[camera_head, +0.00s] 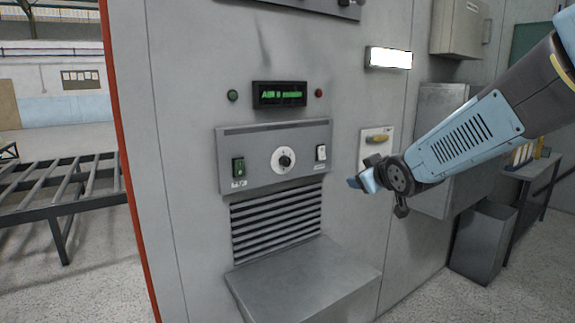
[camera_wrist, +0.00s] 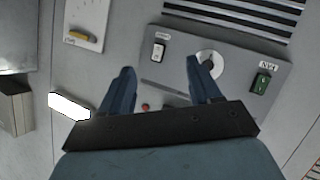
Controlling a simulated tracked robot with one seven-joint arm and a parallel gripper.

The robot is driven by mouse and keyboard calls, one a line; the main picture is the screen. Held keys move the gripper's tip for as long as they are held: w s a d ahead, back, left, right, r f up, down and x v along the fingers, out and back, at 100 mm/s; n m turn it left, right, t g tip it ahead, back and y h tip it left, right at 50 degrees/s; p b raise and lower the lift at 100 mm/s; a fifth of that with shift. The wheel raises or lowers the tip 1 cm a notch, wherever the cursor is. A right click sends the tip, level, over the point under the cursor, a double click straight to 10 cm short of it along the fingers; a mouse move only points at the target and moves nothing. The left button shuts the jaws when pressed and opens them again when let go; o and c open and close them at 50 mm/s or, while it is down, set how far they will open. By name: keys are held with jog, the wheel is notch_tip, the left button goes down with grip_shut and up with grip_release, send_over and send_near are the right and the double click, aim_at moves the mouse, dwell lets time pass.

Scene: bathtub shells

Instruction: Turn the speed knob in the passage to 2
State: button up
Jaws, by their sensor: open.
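The speed knob (camera_head: 285,160) is a small black knob on a round white dial, in the middle of a grey control panel (camera_head: 260,178). Its setting is too small to read. In the wrist view the white dial (camera_wrist: 213,58) shows upside down, partly hidden behind one finger. My gripper (camera_head: 366,180) is to the right of the panel in the head view, in front of the wall and apart from the knob. In the wrist view my gripper (camera_wrist: 160,78) has its two blue fingers spread wide with nothing between them.
A green switch (camera_head: 238,167) and a white switch (camera_head: 321,153) flank the dial. A lit green display (camera_head: 280,94) sits above. A yellow-handled plate (camera_head: 377,138) is right of the panel. Below are a vent (camera_head: 277,220) and a jutting metal ledge (camera_head: 303,278).

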jog(key=w+a+f+n+t+y, duration=0.1)
jog(key=w+a+n+y, duration=0.2)
jog(key=w+a, duration=0.15)
jog(key=n+y, duration=0.4)
send_near(286, 163)
jog(key=x, duration=0.8)
jog(key=shift+w, duration=0.3)
jog(key=shift+c, duration=0.4)
jog(key=c, duration=0.9)
jog(key=shift+a, duration=0.35)
jog(key=shift+c, duration=0.3)
jog(key=shift+d, duration=0.2)
